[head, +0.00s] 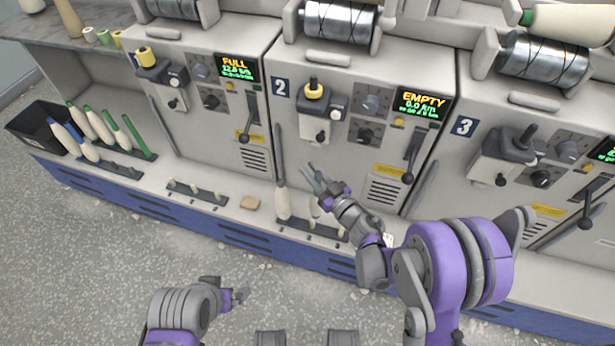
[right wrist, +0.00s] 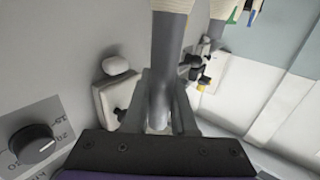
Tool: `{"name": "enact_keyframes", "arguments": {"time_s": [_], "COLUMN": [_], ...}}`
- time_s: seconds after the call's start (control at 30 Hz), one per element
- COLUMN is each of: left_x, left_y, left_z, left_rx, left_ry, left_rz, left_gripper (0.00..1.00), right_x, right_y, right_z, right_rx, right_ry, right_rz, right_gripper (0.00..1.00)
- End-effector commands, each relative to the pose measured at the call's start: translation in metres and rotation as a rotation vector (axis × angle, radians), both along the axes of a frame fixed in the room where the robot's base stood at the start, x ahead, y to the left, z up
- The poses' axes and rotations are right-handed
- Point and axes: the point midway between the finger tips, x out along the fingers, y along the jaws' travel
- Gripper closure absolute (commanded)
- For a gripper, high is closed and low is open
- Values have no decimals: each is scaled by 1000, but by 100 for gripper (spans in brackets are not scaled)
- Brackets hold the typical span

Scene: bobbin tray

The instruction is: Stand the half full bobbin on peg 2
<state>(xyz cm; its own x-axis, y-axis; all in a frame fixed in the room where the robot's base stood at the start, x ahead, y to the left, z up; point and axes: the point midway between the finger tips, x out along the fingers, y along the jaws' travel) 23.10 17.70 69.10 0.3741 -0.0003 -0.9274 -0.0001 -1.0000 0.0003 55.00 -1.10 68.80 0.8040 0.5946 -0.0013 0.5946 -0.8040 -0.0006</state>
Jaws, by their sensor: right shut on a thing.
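My right gripper (head: 312,168) is over the peg rack (head: 298,233) in front of machine 2, shut on a bobbin's dark grey tube (right wrist: 166,60). In the right wrist view cream yarn (right wrist: 172,5) shows at the tube's far end; I take this as the half full bobbin. In the head view cream yarn (head: 314,212) shows just below the gripper, near the rack's middle; its peg is hidden, so I cannot tell whether it is seated.
A rack (head: 195,191) with short bare pegs lies before machine 1. Farther left are several blue- and green-tubed bobbins (head: 96,122) and a black bin (head: 38,128). Machine 2's panel (head: 300,60) rises close behind my right gripper.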

Motion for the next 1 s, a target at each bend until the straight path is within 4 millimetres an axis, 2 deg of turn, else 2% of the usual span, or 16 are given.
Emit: {"name": "enact_keyframes", "arguments": {"time_s": [0.03, 0.13, 0.37, 0.7, 1.0], "left_x": [0, 1, 2, 5, 6], "left_y": [0, 0, 0, 0, 0], "left_z": [-2, -3, -12, -33, -37], "left_rx": [0, 0, 0, 0, 0], "left_ry": [1, 1, 3, 8, 9], "left_rz": [0, 0, 0, 0, 0], "left_gripper": [0, 0, 0, 0, 0], "right_x": [0, -1, -1, -1, -1], "right_y": [7, 13, 12, 12, 12], "right_z": [-5, -9, -22, -57, -64], "right_rx": [1, 1, 0, 0, 1], "right_ry": [0, -1, 0, 0, -1], "right_rz": [14, 24, 24, 24, 23], "right_gripper": [100, 100, 100, 100, 100]}}
